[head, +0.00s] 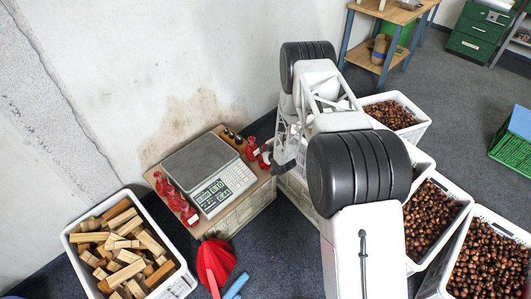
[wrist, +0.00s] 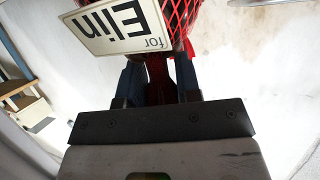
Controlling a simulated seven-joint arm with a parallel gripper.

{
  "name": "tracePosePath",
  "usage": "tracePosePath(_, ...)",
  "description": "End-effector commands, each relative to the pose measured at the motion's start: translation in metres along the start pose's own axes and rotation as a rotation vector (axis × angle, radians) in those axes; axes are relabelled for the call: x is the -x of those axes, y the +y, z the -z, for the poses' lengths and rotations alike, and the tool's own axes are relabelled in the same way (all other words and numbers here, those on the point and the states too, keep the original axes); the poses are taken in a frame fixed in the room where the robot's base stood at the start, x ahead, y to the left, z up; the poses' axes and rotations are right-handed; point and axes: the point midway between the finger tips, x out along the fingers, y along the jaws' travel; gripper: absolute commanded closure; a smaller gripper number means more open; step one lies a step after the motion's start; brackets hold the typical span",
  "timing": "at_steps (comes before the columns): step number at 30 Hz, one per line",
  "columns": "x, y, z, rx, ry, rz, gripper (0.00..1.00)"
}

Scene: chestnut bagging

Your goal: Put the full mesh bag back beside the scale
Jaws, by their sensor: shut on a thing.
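My gripper (wrist: 159,78) is shut on the gathered neck of a red mesh bag (wrist: 184,16). The bag's white label reads "for Elin". In the head view my gripper (head: 275,156) is at the right side of the scale (head: 213,172), with red of a bag (head: 264,158) at its jaws, partly hidden. Another red bag (head: 251,148) with a white tag is just left of it, at the board's back right. The scale sits on a wooden board (head: 207,224) over a crate. Whether the held bag touches the board cannot be told.
Several small red bags (head: 175,196) stand along the scale's left side. Small dark bottles (head: 232,137) stand behind it. A crate of wood blocks (head: 122,250) is at left, chestnut crates (head: 431,217) at right. A red cloth-like thing (head: 216,262) is in front.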

Motion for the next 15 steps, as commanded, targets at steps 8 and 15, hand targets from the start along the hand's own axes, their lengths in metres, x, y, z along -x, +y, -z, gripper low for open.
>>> tracePosePath(8,-0.0046,0.0002,-0.0105,0.000,0.001,0.000,1.00)
tracePosePath(15,-0.0045,0.0001,-0.0105,0.001,0.001,0.000,1.00)
